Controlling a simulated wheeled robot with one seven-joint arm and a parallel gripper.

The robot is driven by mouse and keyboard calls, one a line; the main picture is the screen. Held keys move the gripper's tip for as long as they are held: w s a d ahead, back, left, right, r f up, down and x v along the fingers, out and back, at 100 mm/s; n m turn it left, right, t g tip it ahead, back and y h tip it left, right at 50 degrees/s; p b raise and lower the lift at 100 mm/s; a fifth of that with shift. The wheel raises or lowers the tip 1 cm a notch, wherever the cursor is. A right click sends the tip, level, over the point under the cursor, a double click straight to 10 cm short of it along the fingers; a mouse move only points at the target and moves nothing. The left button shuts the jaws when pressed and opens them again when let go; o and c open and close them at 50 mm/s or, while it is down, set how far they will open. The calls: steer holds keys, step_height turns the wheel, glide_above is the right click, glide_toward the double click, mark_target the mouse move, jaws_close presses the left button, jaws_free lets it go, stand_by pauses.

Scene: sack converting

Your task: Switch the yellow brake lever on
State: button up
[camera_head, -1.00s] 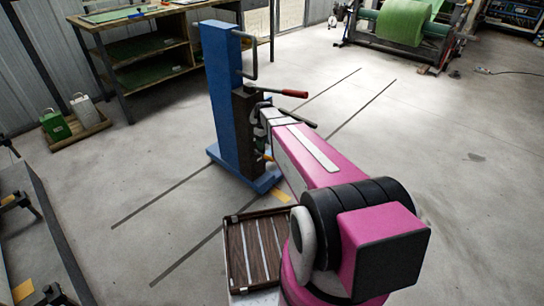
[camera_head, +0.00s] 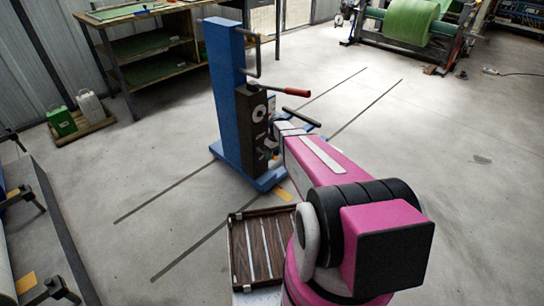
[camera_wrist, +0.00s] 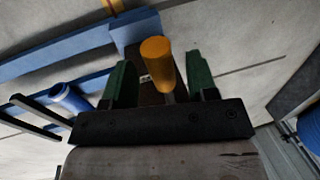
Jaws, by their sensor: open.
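The yellow brake lever shows in the wrist view as a yellow cylindrical grip (camera_wrist: 156,62) standing out from a dark block. My gripper (camera_wrist: 160,76) is open, with its green fingers on either side of the grip in that view. Space shows between the grip and each finger; whether either touches it cannot be told. In the head view the blue stand (camera_head: 222,85) carries a dark block (camera_head: 250,112) on its right side. My pink arm reaches toward this block, and I cannot make out the yellow lever there.
A red-handled lever (camera_head: 296,92) sticks out to the right above my arm's end. A wooden slatted tray (camera_head: 238,255) stands close by my arm. A workbench (camera_head: 112,60) is at the back left and a green roll machine (camera_head: 408,22) at the back right.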

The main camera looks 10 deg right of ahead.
steer(key=shift+a+f, duration=0.1)
steer(key=shift+f, duration=0.35)
jaws_close()
steer(key=shift+w+a+r+g, duration=0.1)
steer(key=shift+w+r+g, duration=0.05)
steer(key=shift+r+g, duration=0.15)
steer(key=shift+r+g+h, duration=0.3)
steer(key=shift+r+h, duration=0.05)
steer(key=shift+h, duration=0.05)
jaws_free()
